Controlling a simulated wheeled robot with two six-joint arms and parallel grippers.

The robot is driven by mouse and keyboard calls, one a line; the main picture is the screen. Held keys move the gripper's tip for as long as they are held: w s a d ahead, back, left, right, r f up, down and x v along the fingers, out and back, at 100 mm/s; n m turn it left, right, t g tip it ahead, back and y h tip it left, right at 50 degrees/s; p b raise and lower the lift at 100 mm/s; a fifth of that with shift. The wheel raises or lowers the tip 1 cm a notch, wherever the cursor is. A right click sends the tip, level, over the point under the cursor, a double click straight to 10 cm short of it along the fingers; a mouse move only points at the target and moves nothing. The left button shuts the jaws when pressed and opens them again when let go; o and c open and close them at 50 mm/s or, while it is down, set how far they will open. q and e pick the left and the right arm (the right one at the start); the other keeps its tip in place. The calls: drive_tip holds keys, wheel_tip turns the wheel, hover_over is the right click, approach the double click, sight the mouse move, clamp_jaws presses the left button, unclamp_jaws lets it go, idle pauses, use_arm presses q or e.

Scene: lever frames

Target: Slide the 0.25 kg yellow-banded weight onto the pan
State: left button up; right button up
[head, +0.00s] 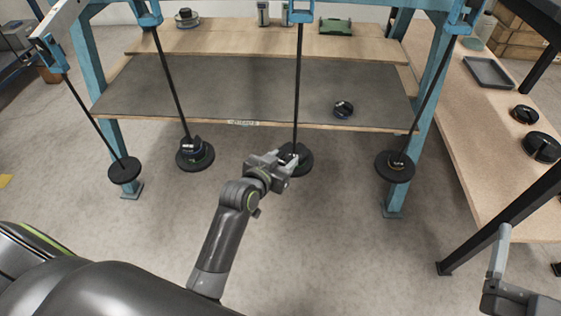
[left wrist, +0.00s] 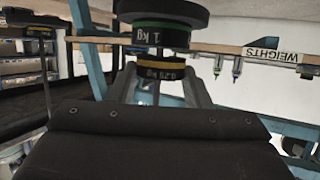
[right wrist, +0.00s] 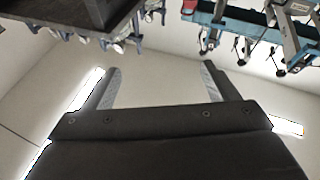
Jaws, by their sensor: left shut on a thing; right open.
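My left gripper (head: 284,158) is at the third hanging pan (head: 303,165) from the left. In the left wrist view, its fingers (left wrist: 160,82) are shut on the yellow-banded 0.25 kg weight (left wrist: 162,71). Beside that weight, on the pan side, is a green-banded 1 kg weight (left wrist: 160,36), against the dark pan disc (left wrist: 163,10). I cannot tell whether the two weights touch. In the head view the gripper mostly hides the weights. My right gripper (right wrist: 160,75) is open and empty, low at the right of the head view.
Other pans hang at the far left (head: 124,172), left (head: 194,160) and right (head: 395,170) on dark rods. A dark weight (head: 343,109) sits on the grey bench mat (head: 230,85). The right bench (head: 485,150) carries a tray (head: 489,72) and dark round weights (head: 542,147).

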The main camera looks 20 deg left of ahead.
sight(294, 147)
use_arm(q)
drive_tip(key=shift+w+d+b, duration=0.1)
drive_tip(key=shift+w+b, duration=0.3)
drive_tip(key=shift+w, duration=0.45)
drive_tip(key=shift+r, duration=0.1)
use_arm(e)
drive_tip(key=r+t, duration=0.1)
drive_tip(key=s+r+n+t+y, duration=0.1)
drive_tip(key=r, duration=0.1)
drive_tip(key=s+a+r+t, duration=0.1)
drive_tip(key=r, duration=0.1)
drive_tip(key=shift+s+t+y, duration=0.2)
drive_tip(key=shift+t+y, duration=0.1)
use_arm(q)
drive_tip(key=shift+w, duration=0.1)
drive_tip(key=shift+w+p, duration=0.15)
drive_tip(key=shift+p, duration=0.25)
use_arm(e)
drive_tip(key=shift+r, duration=0.2)
use_arm(q)
drive_tip(key=shift+w+d, duration=0.1)
drive_tip(key=shift+w, duration=0.25)
drive_tip(key=shift+w+d, duration=0.15)
drive_tip(key=shift+w, duration=0.55)
use_arm(e)
drive_tip(key=shift+r, duration=0.1)
